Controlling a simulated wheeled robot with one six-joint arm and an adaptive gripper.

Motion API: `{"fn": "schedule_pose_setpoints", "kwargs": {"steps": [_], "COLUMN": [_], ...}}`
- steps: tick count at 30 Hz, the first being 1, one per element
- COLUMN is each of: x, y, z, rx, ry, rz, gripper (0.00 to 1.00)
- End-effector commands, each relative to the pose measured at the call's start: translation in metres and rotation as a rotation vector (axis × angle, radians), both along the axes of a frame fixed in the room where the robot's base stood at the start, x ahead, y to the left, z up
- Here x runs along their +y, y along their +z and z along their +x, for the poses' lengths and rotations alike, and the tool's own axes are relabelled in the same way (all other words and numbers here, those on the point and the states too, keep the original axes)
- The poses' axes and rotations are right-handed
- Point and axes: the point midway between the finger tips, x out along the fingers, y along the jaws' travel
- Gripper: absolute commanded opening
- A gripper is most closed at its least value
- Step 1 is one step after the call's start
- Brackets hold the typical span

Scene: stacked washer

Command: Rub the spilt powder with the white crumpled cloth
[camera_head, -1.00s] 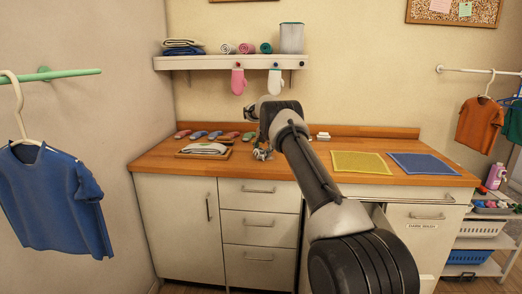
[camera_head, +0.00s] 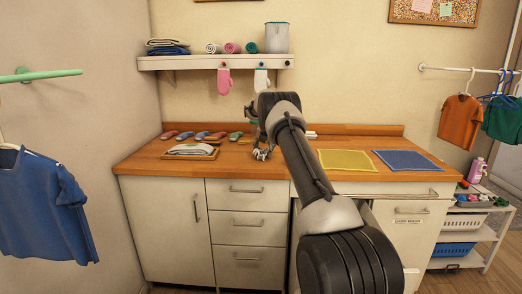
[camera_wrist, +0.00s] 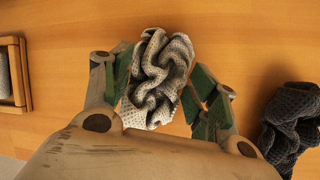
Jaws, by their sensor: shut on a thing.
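In the wrist view my gripper (camera_wrist: 160,88) has its green-padded fingers on both sides of the white crumpled cloth (camera_wrist: 160,70), shut on it. The cloth is pale grey-white, knitted and bunched, over the wooden counter. I cannot tell whether it touches the wood. In the head view my gripper (camera_head: 262,153) is low over the counter (camera_head: 240,170), right of the wooden tray, partly hidden by my arm. I can make out no spilt powder in either view; my arm may hide it.
A dark crumpled cloth (camera_wrist: 290,125) lies to the right of my gripper. A wooden tray (camera_wrist: 22,75) is at left; in the head view it holds folded white cloth (camera_head: 193,149). Several small coloured items line the back. A yellow mat (camera_head: 347,160) and blue mat (camera_head: 408,161) lie right.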

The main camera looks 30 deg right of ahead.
Motion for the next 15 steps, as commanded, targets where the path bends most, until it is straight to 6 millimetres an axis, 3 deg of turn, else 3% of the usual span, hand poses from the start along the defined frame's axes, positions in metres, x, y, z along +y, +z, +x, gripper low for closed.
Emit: {"fn": "schedule_pose_setpoints", "kwargs": {"steps": [15], "x": [0.030], "y": [0.000], "z": [0.021], "rx": [-0.003], "ry": [0.001], "rz": [-0.002], "gripper": [0.40]}}
